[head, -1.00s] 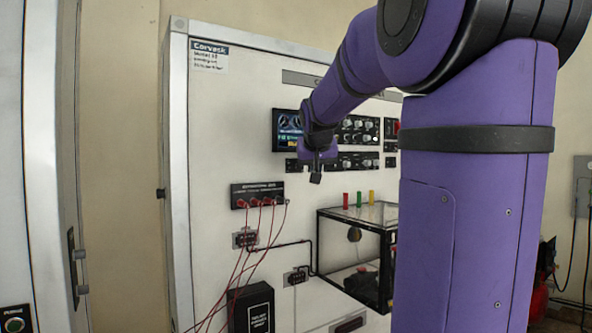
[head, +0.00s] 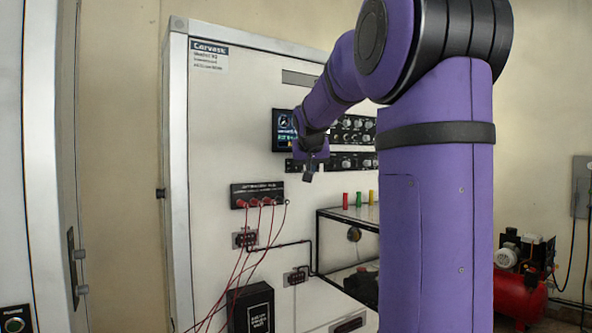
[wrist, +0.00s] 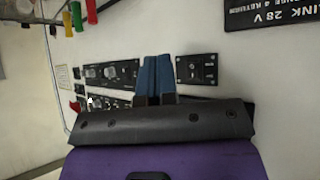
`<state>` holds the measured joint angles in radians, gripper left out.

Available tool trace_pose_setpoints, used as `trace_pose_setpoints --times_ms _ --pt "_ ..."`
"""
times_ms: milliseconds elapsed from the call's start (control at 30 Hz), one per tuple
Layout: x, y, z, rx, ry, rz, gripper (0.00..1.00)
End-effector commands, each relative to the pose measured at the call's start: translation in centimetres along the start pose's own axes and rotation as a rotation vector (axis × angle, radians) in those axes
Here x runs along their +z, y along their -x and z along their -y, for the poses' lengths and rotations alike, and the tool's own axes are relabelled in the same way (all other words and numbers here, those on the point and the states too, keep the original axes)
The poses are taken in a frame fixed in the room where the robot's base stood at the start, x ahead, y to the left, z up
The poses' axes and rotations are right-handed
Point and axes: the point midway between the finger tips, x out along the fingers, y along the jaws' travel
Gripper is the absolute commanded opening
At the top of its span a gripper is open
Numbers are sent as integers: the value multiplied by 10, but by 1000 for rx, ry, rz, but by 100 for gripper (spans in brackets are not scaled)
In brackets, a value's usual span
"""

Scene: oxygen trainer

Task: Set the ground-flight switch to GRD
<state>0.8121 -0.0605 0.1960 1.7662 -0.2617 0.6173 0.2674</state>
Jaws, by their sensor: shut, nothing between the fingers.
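My gripper (head: 308,177) is in front of the lower row of panels on the white cabinet, beside the left end of that row. In the wrist view its two blue fingers (wrist: 158,80) are together and empty. They point at the cabinet face between a small black switch panel (wrist: 197,68) on their right and a wider black knob panel (wrist: 108,75) on their left. I cannot tell whether the fingertips touch the face. The ground-flight switch cannot be picked out; labels are too small to read, and my arm hides part of the panels.
A display (head: 284,124) and an upper knob panel (head: 355,130) sit above. Below are a jack panel (head: 257,190) with red leads and a glass-sided box (head: 340,214) with red, green and yellow pieces on top. A red compressor (head: 520,292) stands at the right.

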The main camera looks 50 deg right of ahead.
Motion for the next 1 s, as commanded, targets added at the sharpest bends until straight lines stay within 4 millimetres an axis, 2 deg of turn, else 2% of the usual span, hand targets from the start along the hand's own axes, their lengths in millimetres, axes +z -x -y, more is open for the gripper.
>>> trace_pose_setpoints --times_ms 133,400,1000 --pt "-9 -14 9 -1 0 1 0" --pt "-20 -27 20 -1 0 0 0" --pt "-22 -30 22 0 0 0 0"
